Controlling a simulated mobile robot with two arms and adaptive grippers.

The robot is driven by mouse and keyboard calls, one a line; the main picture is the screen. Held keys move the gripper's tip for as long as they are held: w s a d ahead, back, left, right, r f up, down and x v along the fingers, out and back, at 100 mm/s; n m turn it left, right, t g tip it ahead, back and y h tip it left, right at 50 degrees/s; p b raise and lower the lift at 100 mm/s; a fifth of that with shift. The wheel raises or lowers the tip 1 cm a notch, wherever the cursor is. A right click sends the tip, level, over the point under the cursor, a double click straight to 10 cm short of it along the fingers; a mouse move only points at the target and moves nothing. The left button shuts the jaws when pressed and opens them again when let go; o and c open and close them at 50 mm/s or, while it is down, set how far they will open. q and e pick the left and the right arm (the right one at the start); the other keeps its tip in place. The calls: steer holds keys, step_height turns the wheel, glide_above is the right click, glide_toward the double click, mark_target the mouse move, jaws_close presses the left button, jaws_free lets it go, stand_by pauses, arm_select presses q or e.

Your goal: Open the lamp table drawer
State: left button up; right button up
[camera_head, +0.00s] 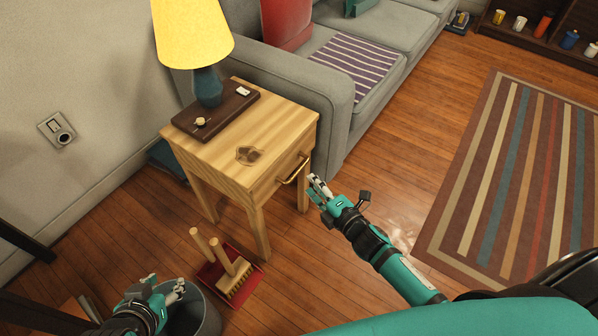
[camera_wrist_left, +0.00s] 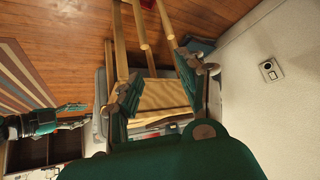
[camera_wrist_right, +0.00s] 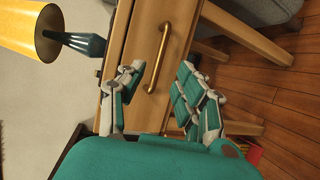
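The lamp table (camera_head: 215,150) is light wood and stands against the sofa's arm. Its drawer front (camera_head: 283,180) faces right and looks closed, with a brass bar handle (camera_head: 295,169). In the right wrist view the handle (camera_wrist_right: 158,58) lies just beyond my fingers, ahead of the gap between them. My right gripper (camera_head: 316,186) is close in front of the handle; its fingers (camera_wrist_right: 160,90) are apart with nothing between them. My left gripper (camera_head: 170,292) is low at the bottom left over a grey bin; its fingers (camera_wrist_left: 160,95) are apart and empty.
A yellow-shaded lamp (camera_head: 193,35) stands on a dark board (camera_head: 222,112) on the tabletop. A red dustpan (camera_head: 250,282) with a brush lies on the floor near the table's front leg. The grey bin (camera_head: 205,312) is beside it. Floor right of the table is clear up to the striped rug (camera_head: 520,180).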

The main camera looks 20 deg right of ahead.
mark_target(300, 171)
steer(key=b+x, duration=0.2)
steer(key=x, duration=0.6)
steer(key=shift+w+a, duration=0.1)
steer(key=shift+w, duration=0.1)
arm_select(q)
steer(key=w+d+r+t+h, duration=0.1)
steer(key=w+d+r+t, duration=0.2)
steer(key=w+r+t, duration=0.2)
step_height(300, 171, up, 2)
steer(key=shift+w+t+h, duration=0.3)
steer(key=shift+w+h, duration=0.1)
steer(key=shift+w, duration=0.65)
arm_select(e)
jaws_close()
